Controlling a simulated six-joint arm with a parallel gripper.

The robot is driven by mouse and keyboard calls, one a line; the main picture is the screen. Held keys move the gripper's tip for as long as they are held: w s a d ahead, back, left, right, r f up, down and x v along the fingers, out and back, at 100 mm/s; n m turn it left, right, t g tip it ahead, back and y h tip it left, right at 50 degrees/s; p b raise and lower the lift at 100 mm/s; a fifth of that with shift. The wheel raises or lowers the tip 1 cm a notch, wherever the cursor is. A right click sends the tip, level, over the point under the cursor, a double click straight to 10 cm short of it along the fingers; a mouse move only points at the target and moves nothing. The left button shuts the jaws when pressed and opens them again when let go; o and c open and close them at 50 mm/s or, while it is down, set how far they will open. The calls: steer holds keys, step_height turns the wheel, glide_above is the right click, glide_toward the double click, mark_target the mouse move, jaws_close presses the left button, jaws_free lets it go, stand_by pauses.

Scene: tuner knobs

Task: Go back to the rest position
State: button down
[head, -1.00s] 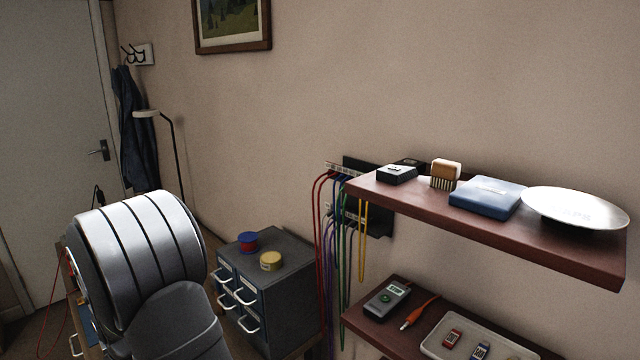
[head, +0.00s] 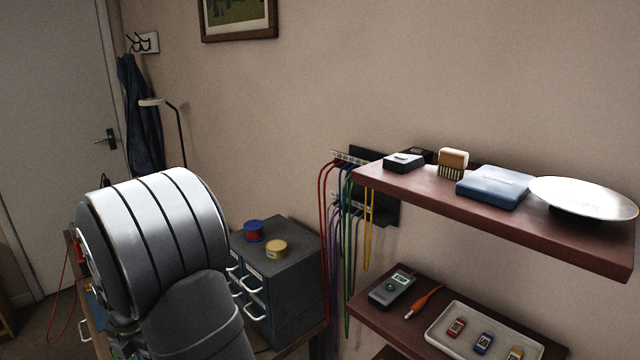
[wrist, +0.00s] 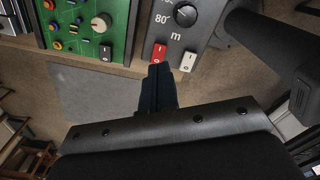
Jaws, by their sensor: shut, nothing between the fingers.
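My gripper (wrist: 157,88) shows in the wrist view, its dark fingers closed together with nothing between them. Its tips overlap the lower edge of a grey panel (wrist: 211,18) in the picture, near a red switch (wrist: 158,53); I cannot tell whether they touch. The grey panel carries a black knob (wrist: 185,15), the marks "80°" and "m", and a white switch (wrist: 187,61). Left of it is a green panel (wrist: 66,38) with a pale knob (wrist: 101,23), several small coloured knobs and a dark switch (wrist: 106,53). The gripper is not visible in the head view.
In the head view, an upper shelf (head: 500,215) at right holds a blue box (head: 493,187) and a white dish (head: 582,197). A lower shelf holds a meter (head: 391,289) and a tray (head: 440,334). A drawer cabinet (head: 290,275) stands beside my arm, with hanging cables (head: 325,230) behind.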

steer(key=s+a+r+m, duration=0.1)
steer(key=r+m, duration=0.2)
steer(key=r, duration=0.5)
steer(key=s+a+r+m+t+h, duration=0.1)
steer(key=s+a+r+m, duration=0.1)
steer(key=r, duration=0.6)
steer(key=shift+s+a+r+m, duration=0.2)
steer(key=shift+r+m, duration=0.2)
steer(key=c, duration=2.2)
jaws_free()
steer(key=c, duration=1.8)
jaws_free()
steer(key=shift+w+d+r, duration=0.1)
steer(key=shift+w+r, duration=0.1)
steer(key=o, duration=1.8)
steer(key=w+d+r+g+y, duration=0.1)
steer(key=w+d+r, duration=0.5)
steer(key=d+r, duration=0.3)
steer(key=shift+r, duration=0.3)
step_height(320, 180, down, 10)
steer(key=shift+r, duration=0.15)
